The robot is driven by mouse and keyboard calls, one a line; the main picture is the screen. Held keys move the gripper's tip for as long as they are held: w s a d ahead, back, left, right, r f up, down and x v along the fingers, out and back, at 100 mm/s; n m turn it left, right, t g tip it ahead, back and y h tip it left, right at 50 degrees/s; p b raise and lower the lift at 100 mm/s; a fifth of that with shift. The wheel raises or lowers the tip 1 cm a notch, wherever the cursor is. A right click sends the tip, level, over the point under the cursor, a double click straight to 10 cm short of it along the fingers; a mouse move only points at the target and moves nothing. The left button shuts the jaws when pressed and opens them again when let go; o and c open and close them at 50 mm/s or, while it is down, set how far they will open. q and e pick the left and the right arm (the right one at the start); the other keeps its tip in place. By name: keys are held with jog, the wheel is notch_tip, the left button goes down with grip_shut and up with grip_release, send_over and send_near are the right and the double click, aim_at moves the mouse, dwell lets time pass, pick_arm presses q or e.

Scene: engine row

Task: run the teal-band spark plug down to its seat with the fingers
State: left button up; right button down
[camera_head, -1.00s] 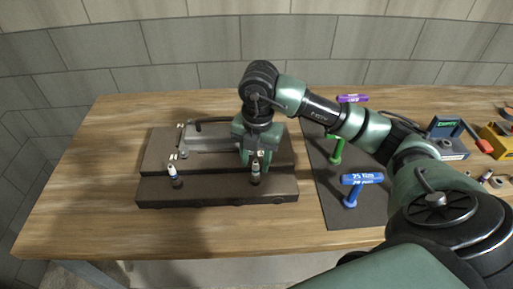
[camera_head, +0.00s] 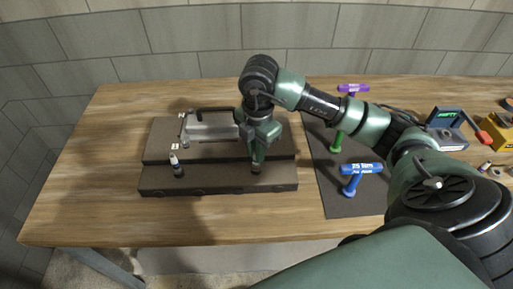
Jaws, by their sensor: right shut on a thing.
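My right gripper (camera_head: 257,164) points down at the front right of the dark engine block (camera_head: 218,184). It is shut on a spark plug (camera_head: 256,170) standing at the front step of the block. The fingers cover most of this plug, so its band colour and the gap to its seat cannot be made out. A second spark plug (camera_head: 175,160), with a white top and a dark band, stands upright at the front left of the block. My left gripper is not in view.
A grey metal part with a dark handle (camera_head: 210,128) lies on the block's upper step. A dark mat (camera_head: 345,203) to the right holds blue (camera_head: 361,170), green and purple T-handle tools. A tester (camera_head: 446,128) and a yellow box stand at far right. The table's left is clear.

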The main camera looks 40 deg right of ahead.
jog(key=m+p, duration=0.1)
jog(key=m, duration=0.4)
jog(key=shift+a+r, duration=0.1)
jog(key=shift+r, duration=0.05)
jog(key=m+p, duration=0.1)
jog(key=m, duration=0.2)
jog(key=m+p, duration=0.3)
jog(key=p, duration=0.1)
jog(key=shift+r, duration=0.1)
jog(key=shift+f+m+p, duration=0.2)
jog(key=shift+m+p, duration=0.3)
jog(key=c, duration=1.3)
grip_release()
